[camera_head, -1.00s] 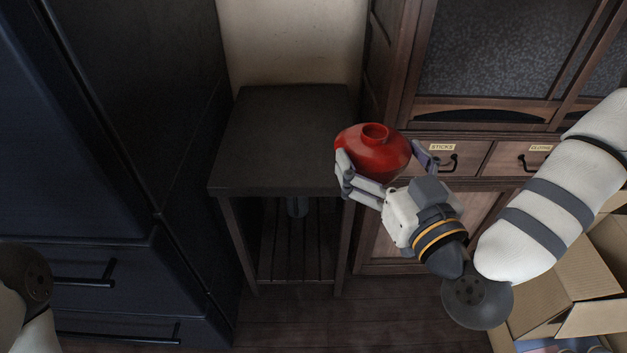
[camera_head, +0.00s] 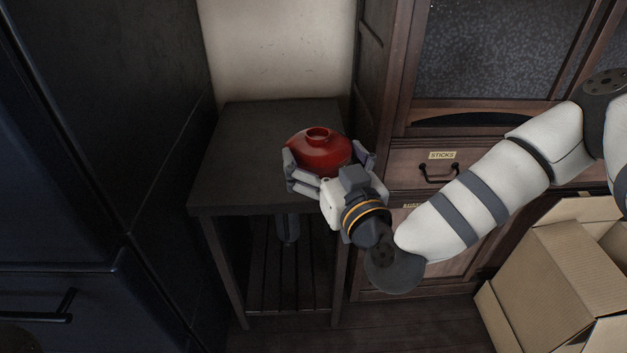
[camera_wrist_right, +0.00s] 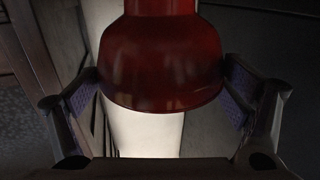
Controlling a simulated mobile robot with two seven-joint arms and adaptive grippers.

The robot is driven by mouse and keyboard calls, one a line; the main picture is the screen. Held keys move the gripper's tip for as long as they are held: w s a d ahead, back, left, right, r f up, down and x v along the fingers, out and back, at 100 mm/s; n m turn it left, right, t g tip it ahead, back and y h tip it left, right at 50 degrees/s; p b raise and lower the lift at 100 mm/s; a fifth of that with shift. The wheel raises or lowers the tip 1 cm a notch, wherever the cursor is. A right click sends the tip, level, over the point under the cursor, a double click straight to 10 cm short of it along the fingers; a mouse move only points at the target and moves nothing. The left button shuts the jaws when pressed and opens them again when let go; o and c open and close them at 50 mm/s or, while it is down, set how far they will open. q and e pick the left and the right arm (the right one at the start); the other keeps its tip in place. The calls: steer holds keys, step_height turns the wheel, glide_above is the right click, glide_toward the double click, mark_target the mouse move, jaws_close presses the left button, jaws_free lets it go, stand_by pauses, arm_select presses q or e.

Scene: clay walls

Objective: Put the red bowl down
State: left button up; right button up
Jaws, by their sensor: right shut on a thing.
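The red bowl (camera_head: 320,152) is a rounded, glossy vessel with a small raised ring on top. It is over the right part of the dark side table (camera_head: 245,135); I cannot tell whether it touches the tabletop. My right gripper (camera_head: 326,170) is shut on it, with fingers on both sides. In the right wrist view the red bowl (camera_wrist_right: 160,62) fills the upper middle between the fingers of the right gripper (camera_wrist_right: 165,100). My left gripper is not in view.
A dark cabinet with handles (camera_head: 90,200) stands close on the left. A wooden cupboard with labelled drawers (camera_head: 410,165) stands on the right of the table. An open cardboard box (camera_head: 550,275) is at lower right. The tabletop's left and back parts are clear.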

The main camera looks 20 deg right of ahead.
steer(key=w+f, duration=0.1)
steer(key=w+a+f+b, duration=0.1)
steer(key=f, duration=0.1)
steer(key=shift+w+f, duration=0.1)
steer(key=shift+w, duration=0.05)
step_height(320, 180, down, 2)
steer(key=shift+f, duration=0.15)
steer(key=shift+f, duration=0.1)
steer(key=o, duration=0.9)
